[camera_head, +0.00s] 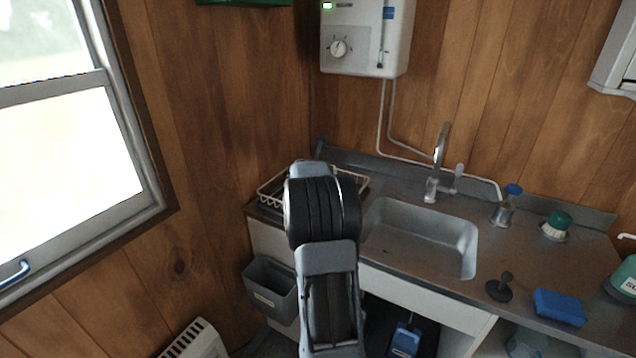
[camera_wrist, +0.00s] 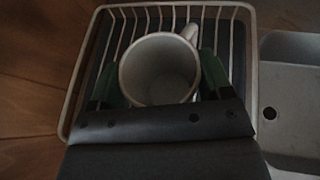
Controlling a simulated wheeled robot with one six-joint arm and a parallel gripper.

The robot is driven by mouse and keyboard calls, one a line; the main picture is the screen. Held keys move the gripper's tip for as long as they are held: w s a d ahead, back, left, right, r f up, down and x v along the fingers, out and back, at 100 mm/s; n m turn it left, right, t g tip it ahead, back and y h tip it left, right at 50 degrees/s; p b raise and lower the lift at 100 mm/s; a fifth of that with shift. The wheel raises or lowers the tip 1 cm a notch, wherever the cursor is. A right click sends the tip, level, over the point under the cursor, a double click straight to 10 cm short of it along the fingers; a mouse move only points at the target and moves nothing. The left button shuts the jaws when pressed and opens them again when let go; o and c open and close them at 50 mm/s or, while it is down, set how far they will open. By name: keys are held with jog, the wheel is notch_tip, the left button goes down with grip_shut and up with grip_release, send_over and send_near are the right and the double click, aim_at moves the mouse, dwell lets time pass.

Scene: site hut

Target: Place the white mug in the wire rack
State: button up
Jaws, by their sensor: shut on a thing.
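The white mug (camera_wrist: 158,72) is between the two green fingers of my gripper (camera_wrist: 160,85) in the wrist view. Its open rim faces the camera and its handle points to the upper right. My gripper is shut on the mug. The mug appears within the outline of the wire rack (camera_wrist: 253,60), a cream wire frame with slats. I cannot tell whether the mug touches the rack's floor. In the head view the rack (camera_head: 270,200) sits left of the sink. My arm hides most of it there, and the mug and fingertips are hidden.
The sink basin (camera_head: 425,232) is right of the rack, with a tall tap (camera_head: 437,165) behind it. A grey bin (camera_head: 270,288) hangs at the counter's left front.

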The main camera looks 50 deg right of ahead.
jog(key=shift+w+d+f, duration=0.15)
jog(key=shift+w+f, duration=0.1)
jog(key=shift+w+d+f+b, duration=0.15)
jog(key=shift+f+b, duration=0.55)
jog(key=shift+f, duration=1.1)
jog(key=shift+f, duration=0.15)
jog(key=o, duration=1.2)
